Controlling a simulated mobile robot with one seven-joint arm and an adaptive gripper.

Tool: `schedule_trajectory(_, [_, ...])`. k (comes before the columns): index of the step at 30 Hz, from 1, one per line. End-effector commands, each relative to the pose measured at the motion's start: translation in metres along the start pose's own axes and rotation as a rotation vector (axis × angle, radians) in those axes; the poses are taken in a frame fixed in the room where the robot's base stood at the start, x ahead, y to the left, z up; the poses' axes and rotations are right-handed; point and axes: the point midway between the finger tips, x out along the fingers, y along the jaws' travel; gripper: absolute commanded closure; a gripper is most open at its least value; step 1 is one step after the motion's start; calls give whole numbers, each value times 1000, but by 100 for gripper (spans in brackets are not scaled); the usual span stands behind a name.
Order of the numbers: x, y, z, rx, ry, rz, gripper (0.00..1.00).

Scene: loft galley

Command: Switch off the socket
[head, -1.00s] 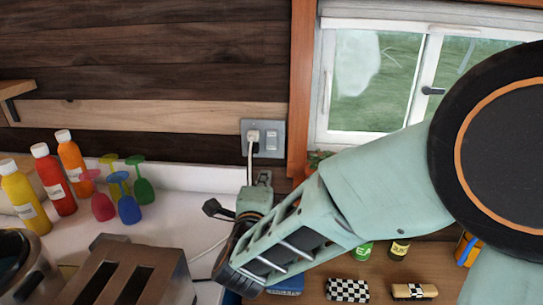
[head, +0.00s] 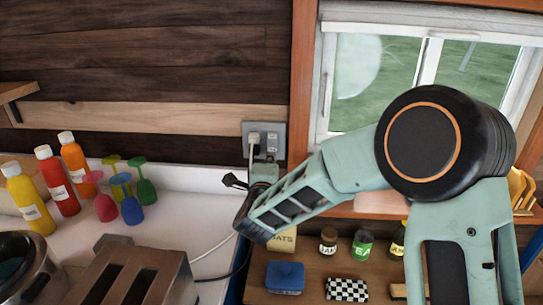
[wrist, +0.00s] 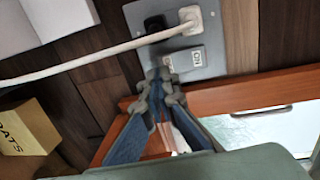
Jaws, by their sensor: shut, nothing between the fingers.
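The socket (head: 249,128) is a grey metal plate on the wood wall, left of the window frame. A white plug with a white cable sits in its left part. The wrist view shows the socket plate (wrist: 217,67) close up, with two small light rockers (wrist: 184,60) below the plug (wrist: 190,20) and a dark outlet (wrist: 155,22) beside it. My gripper (wrist: 160,76) is shut and empty, its fingertips at the plate's lower edge by the left rocker. I cannot tell whether they touch it. In the head view, my gripper (head: 265,164) is just below the plate, partly covering its lower edge.
A toaster (head: 130,275), colored bottles (head: 62,180) and plastic goblets (head: 120,190) stand on the left counter. Jars (head: 362,246), a blue block (head: 285,277) and a checkered block (head: 346,289) are on the wooden surface. The window frame (head: 302,80) edges the plate's right.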

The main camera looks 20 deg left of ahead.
Motion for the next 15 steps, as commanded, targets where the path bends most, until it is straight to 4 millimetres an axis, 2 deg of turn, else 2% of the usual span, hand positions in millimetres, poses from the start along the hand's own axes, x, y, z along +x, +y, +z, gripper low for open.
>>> schedule_trajectory(6, [18, 0, 0, 0, 0, 1, 100])
schedule_trajectory(15, [21, 0, 0, 0, -1, 0, 100])
